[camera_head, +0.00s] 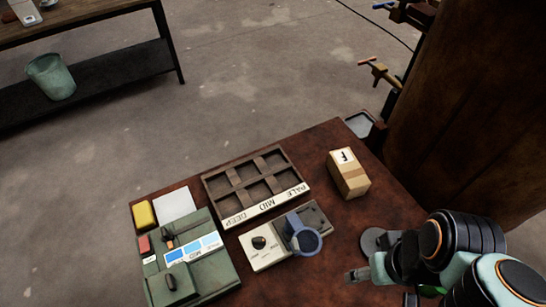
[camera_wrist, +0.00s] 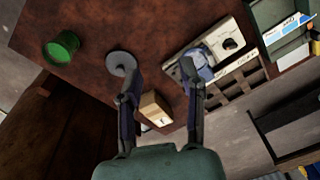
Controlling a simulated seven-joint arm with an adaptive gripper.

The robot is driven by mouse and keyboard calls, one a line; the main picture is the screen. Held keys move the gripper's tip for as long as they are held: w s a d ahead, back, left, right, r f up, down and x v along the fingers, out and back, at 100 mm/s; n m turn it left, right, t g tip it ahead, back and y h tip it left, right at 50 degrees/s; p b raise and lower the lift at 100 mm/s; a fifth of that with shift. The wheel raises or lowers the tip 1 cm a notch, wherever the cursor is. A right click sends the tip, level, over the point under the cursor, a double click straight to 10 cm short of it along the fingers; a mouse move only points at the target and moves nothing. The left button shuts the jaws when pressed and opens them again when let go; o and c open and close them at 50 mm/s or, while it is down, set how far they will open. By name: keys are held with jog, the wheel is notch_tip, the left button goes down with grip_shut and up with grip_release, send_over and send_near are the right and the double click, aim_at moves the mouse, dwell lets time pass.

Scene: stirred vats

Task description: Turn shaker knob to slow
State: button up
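The shaker (camera_head: 272,261) is a pale panel with a black knob (camera_head: 259,243) and a dark platform beside it. A blue ring-shaped vessel (camera_head: 306,243) sits on the platform. The markings around the knob are too small to read. In the wrist view the knob (camera_wrist: 230,44) shows at the upper right, beyond the blue vessel (camera_wrist: 199,62). My gripper (camera_wrist: 160,83) is open and empty, its two fingers spread wide. In the head view my gripper (camera_head: 360,274) is right of the shaker, apart from the knob.
A compartment tray (camera_head: 254,214) labelled PALE, MID, DEEP lies behind the shaker. A green unit (camera_head: 215,284) with another dark knob stands left. A box (camera_head: 348,178) marked F, a grey disc (camera_wrist: 121,64) and a green cup (camera_wrist: 61,47) are on the table.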

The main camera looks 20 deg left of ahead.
jog(key=w+a+f+n+t, duration=0.1)
jog(key=w+a+n, duration=0.35)
jog(key=w, duration=0.25)
jog(key=w+a+f+n+t, duration=0.1)
jog(key=w+a+n, duration=0.2)
jog(key=w+n, duration=0.35)
jog(key=n+g, duration=0.3)
jog(key=n, duration=0.3)
send_over(257, 240)
jog(key=shift+h, duration=0.4)
jog(key=f, duration=1.3)
jog(key=shift+w+d, duration=0.15)
jog(key=shift+w, duration=0.05)
jog(key=shift+s+f, duration=0.2)
notch_tip(257, 240, down, 6)
jog(key=shift+f, duration=0.15)
grip_shut()
